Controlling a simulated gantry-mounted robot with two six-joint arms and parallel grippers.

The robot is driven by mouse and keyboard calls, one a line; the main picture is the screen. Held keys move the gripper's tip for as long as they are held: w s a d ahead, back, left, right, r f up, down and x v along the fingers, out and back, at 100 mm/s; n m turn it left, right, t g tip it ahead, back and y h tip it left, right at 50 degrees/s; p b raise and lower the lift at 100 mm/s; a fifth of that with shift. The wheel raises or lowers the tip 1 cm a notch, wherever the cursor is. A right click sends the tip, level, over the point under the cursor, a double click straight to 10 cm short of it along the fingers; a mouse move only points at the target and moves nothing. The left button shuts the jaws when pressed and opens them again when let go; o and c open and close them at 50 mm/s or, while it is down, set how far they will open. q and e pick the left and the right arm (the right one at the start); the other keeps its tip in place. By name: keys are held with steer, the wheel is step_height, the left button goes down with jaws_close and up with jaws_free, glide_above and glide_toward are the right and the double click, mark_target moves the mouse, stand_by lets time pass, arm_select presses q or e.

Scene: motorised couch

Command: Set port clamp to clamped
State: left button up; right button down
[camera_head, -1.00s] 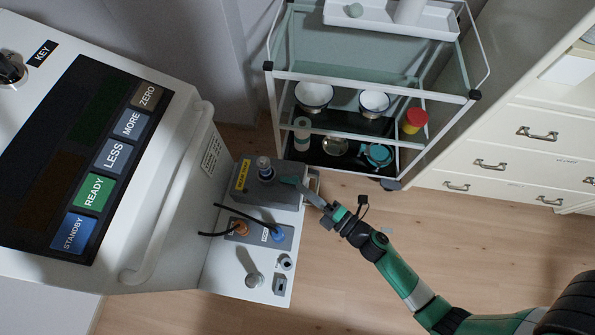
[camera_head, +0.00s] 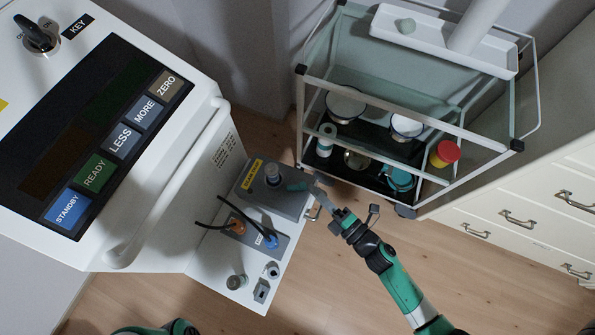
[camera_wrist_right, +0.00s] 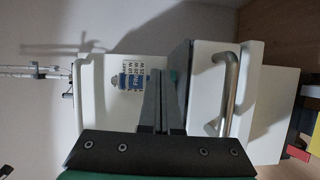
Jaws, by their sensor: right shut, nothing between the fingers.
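The port clamp appears to be the grey block (camera_head: 264,199) with a yellow label and a dark round post, on the white side shelf of the console. A short teal lever (camera_head: 297,186) points from it toward the right. The lever's exact setting cannot be told. My right gripper (camera_head: 318,182) is shut and empty, just right of the lever's end, with a small apparent gap. In the right wrist view, its closed fingers (camera_wrist_right: 160,103) point at the white housing, with a bit of teal beside them. My left gripper is out of view; only a green arm part shows at the bottom.
Blue and orange plugs (camera_head: 271,241) with black cables sit in front of the block. A metal handle (camera_wrist_right: 228,92) projects from the housing side. A glass trolley (camera_head: 407,140) with bowls stands behind, and white drawers (camera_head: 540,205) stand at right.

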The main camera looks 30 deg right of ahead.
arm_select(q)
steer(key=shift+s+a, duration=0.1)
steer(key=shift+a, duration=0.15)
arm_select(e)
steer(key=shift+s+a, duration=0.15)
steer(key=shift+a, duration=0.15)
steer(key=shift+s, duration=0.45)
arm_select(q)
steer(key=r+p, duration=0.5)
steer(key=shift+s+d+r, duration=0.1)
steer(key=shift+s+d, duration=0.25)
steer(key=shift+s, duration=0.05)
arm_select(e)
steer(key=s+d, duration=0.6)
steer(key=s, duration=0.4)
steer(key=shift+s+d+r, duration=0.15)
steer(key=shift+s+d, duration=0.1)
steer(key=shift+r, duration=0.1)
